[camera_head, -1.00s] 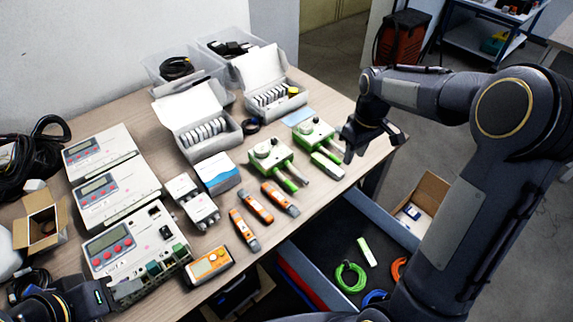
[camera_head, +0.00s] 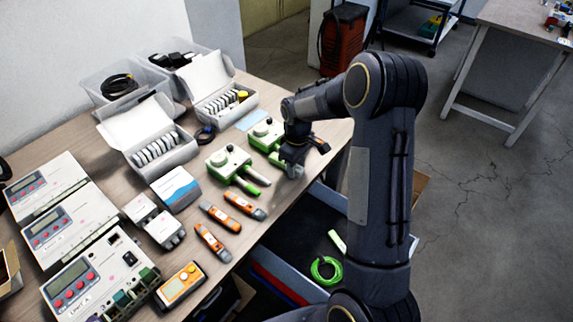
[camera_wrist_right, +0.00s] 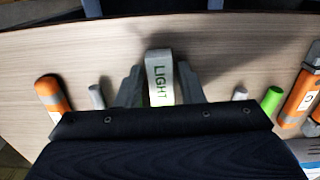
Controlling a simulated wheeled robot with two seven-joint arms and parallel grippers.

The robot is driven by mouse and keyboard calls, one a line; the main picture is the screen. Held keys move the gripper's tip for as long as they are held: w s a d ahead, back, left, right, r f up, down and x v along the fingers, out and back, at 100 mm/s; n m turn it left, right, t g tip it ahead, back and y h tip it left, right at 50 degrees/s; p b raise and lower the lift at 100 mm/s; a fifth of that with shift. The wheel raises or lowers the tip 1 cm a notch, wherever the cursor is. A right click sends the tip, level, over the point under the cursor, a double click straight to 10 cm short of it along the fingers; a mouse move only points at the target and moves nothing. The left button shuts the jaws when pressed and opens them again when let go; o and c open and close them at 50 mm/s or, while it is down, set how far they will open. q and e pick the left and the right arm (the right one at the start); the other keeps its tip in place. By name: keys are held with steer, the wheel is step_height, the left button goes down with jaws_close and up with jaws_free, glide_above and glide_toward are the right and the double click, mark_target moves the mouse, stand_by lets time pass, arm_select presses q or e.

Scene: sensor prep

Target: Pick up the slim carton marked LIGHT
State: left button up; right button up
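The slim carton marked LIGHT (camera_wrist_right: 159,80) lies between my right gripper's fingers in the right wrist view. It is pale with green letters. My right gripper (camera_wrist_right: 160,72) is open around it, with a finger on each side and what looks like a narrow gap on both. In the head view, my right gripper (camera_head: 291,168) is low at the table's right edge, beside the green-based devices. There it hides most or all of the carton. My left gripper is not in view.
Two green devices (camera_head: 229,165) stand close by on the table (camera_head: 225,262). Orange testers (camera_head: 213,242), a blue-white box (camera_head: 175,188) and open white cartons (camera_head: 160,148) lie farther left.

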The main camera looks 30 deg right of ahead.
steer(key=c, duration=0.7)
steer(key=shift+c, duration=0.2)
steer(key=shift+r, duration=0.15)
